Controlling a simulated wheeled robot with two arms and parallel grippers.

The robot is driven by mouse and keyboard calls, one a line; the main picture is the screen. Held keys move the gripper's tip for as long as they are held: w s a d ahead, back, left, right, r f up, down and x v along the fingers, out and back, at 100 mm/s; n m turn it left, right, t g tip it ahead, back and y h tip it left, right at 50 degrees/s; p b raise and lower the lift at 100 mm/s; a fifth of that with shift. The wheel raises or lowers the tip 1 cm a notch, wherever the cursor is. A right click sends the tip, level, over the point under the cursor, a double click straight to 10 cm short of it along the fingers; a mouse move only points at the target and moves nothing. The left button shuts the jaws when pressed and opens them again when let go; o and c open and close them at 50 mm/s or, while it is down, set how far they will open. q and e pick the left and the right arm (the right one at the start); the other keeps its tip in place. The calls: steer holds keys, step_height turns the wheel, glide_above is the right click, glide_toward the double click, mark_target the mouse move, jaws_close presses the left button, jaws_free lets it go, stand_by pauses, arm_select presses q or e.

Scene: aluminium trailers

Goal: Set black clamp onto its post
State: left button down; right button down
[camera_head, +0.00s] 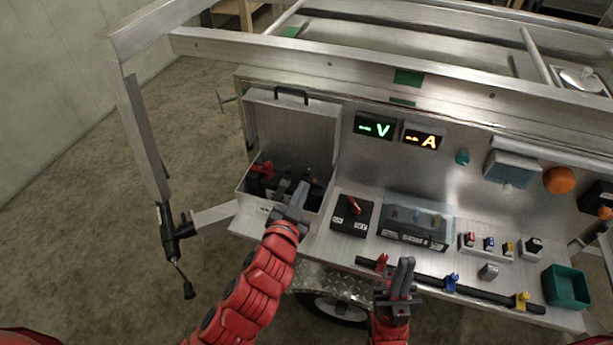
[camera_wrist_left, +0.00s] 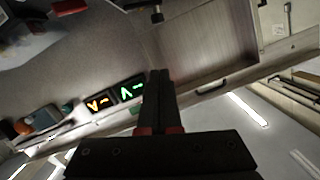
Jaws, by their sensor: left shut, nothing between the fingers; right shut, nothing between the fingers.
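A metal box (camera_head: 242,199) with its lid raised stands at the left of the panel. Inside it are a red clamp (camera_head: 263,169) and dark parts (camera_head: 316,194); I cannot clearly tell which is the black clamp or its post. My left gripper (camera_head: 300,189) is shut and empty, its fingers reaching over the box's front edge and hiding part of the inside. It also shows shut in the left wrist view (camera_wrist_left: 160,76), with a dark part (camera_wrist_left: 157,15) beyond it. My right gripper (camera_head: 405,263) is shut and empty above the front rail.
A black rail (camera_head: 425,280) with red, blue and yellow pieces runs along the front. A green bin (camera_head: 567,288) is at right. Two lit displays (camera_head: 374,127) are behind.

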arm_select(q)
glide_above(305, 171)
steer(key=s+d, duration=0.2)
steer(key=s, duration=0.1)
steer(key=f, duration=0.4)
steer(key=shift+w+a, duration=0.1)
steer(key=shift+a, duration=0.3)
steer(key=shift+w+a+f, duration=0.1)
steer(key=shift+a+f, duration=0.1)
steer(key=shift+f, duration=0.4)
steer(key=shift+w+a+f+n+p, duration=0.15)
steer(key=shift+a+n+p, duration=0.35)
steer(key=shift+n, duration=0.2)
steer(key=shift+w+a+f+n+h, duration=0.1)
steer(key=shift+a+f+n+h, duration=0.3)
steer(key=shift+n, duration=0.3)
steer(key=shift+d, duration=0.1)
steer(key=shift+r, duration=0.1)
